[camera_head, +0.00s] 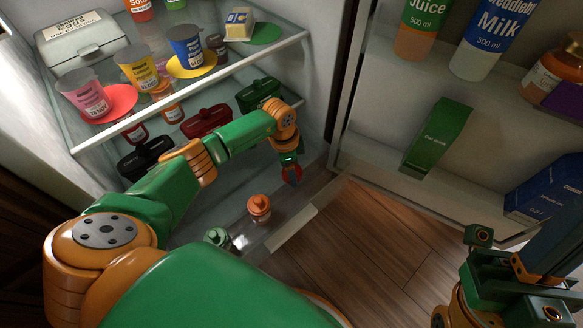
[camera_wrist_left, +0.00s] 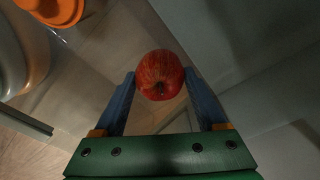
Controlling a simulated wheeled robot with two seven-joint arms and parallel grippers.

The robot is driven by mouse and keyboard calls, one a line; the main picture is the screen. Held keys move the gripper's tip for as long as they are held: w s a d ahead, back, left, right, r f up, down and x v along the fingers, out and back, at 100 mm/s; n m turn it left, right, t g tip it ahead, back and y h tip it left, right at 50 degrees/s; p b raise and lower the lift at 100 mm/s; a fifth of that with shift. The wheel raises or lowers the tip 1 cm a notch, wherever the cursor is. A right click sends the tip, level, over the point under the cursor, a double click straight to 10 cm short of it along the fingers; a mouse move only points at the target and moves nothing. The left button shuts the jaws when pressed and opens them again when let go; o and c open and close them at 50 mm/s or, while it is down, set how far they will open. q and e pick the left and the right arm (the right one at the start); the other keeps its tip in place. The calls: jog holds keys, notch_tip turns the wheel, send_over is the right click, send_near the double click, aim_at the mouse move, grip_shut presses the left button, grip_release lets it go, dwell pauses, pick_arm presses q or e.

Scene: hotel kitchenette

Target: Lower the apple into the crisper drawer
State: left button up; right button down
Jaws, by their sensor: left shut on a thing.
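The red apple (camera_wrist_left: 160,75) sits between the two blue fingers of my left gripper (camera_wrist_left: 160,88) in the wrist view. In the head view my left gripper (camera_head: 289,168) points down inside the lower right of the fridge, shut on the apple (camera_head: 292,175). The apple appears to hang above a clear bottom surface that seems to be the crisper drawer (camera_head: 285,222); its walls are hard to make out. My right gripper (camera_head: 515,262) is at the lower right, away from the fridge shelves, partly cut off; its opening does not show clearly.
An orange-lidded jar (camera_head: 259,208) and a green-lidded jar (camera_head: 217,238) stand near the drawer area. Red (camera_head: 207,121), black (camera_head: 146,158) and green (camera_head: 258,94) containers stand behind my left arm. A glass shelf (camera_head: 215,68) with cups is above. The open door (camera_head: 385,160) stands right.

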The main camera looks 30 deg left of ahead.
pick_arm(q)
jog(key=shift+f+b, duration=1.55)
jog(key=shift+f, duration=0.6)
dwell(0.7)
jog(key=o, duration=1.4)
jog(key=shift+c, duration=0.2)
